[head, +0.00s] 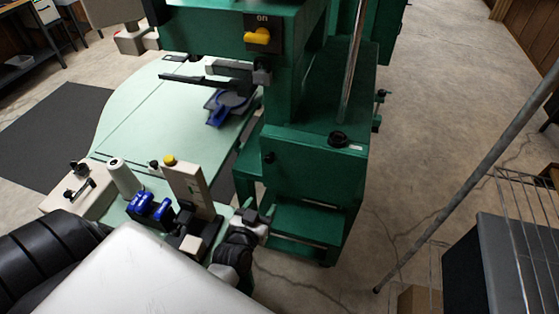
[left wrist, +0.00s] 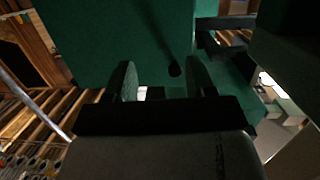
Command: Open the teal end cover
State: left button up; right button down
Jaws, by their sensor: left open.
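The teal end cover (head: 312,170) is a flat dark green-teal panel on the lower end of the machine's column. A small dark knob (head: 269,157) sits near its left edge. My left gripper (head: 254,216) is just below and left of the cover in the head view, open and empty. In the left wrist view the cover (left wrist: 115,35) fills the upper middle. The dark knob (left wrist: 175,69) shows between the two open fingers (left wrist: 164,78); I cannot tell whether they touch it. My right gripper is not in view.
A pale green table (head: 150,110) with a blue clamp piece (head: 222,112) lies left of the column. A grey pole (head: 465,175) and wire rack are right; floor between is clear.

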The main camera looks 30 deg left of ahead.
pick_arm(q)
jog(key=t+y, duration=0.1)
jog(key=t, duration=0.1)
send_near(268, 162)
jog(key=shift+n, duration=0.3)
jog(key=p+x, duration=0.1)
jog(key=x, duration=0.9)
jog(key=shift+w, duration=0.35)
jog(key=shift+r, duration=0.1)
grip_shut()
